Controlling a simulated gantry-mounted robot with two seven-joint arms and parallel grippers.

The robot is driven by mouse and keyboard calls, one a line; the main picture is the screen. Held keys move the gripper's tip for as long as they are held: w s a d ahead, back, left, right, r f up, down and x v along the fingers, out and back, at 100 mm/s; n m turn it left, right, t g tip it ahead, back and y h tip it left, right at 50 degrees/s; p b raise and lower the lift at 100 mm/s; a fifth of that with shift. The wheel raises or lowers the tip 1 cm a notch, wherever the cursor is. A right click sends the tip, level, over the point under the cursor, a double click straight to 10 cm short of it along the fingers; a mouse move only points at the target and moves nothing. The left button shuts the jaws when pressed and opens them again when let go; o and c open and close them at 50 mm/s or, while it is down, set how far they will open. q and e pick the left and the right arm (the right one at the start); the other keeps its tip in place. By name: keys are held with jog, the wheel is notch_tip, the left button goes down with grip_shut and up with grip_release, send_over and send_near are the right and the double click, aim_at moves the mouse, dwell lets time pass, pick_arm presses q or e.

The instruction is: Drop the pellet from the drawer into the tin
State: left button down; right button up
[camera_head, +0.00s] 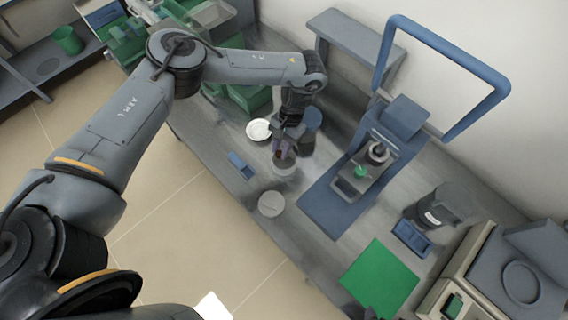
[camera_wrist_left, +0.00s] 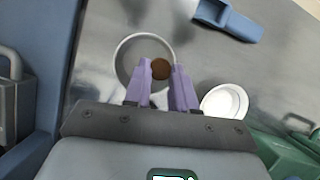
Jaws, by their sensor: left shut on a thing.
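My left gripper (camera_head: 281,148) points down over the bench with purple fingers. In the left wrist view the fingers (camera_wrist_left: 165,75) are shut on a small round brown pellet (camera_wrist_left: 160,69). The pellet shows over the opening of a round grey tin (camera_wrist_left: 121,59). In the head view the tin (camera_head: 285,172) stands right under the fingertips, and they partly cover it. An open green drawer (camera_head: 250,98) shows at the back, partly behind my arm. My right gripper is not in view.
A white dish (camera_head: 259,130) stands left of the tin, a flat round disc (camera_head: 271,204) in front, and a small blue object (camera_head: 241,165) near the bench edge. A blue press-like device (camera_head: 385,140) stands right. A green mat (camera_head: 380,278) lies farther right.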

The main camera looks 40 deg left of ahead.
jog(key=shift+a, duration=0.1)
pick_arm(q)
jog(key=c, duration=0.8)
grip_release()
jog(key=shift+c, duration=0.2)
jog(key=p+v, duration=0.3)
jog(key=v, duration=0.7)
jog(key=shift+r, duration=0.4)
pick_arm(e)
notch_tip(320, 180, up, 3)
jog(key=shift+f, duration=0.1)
pick_arm(q)
jog(key=shift+a, duration=0.1)
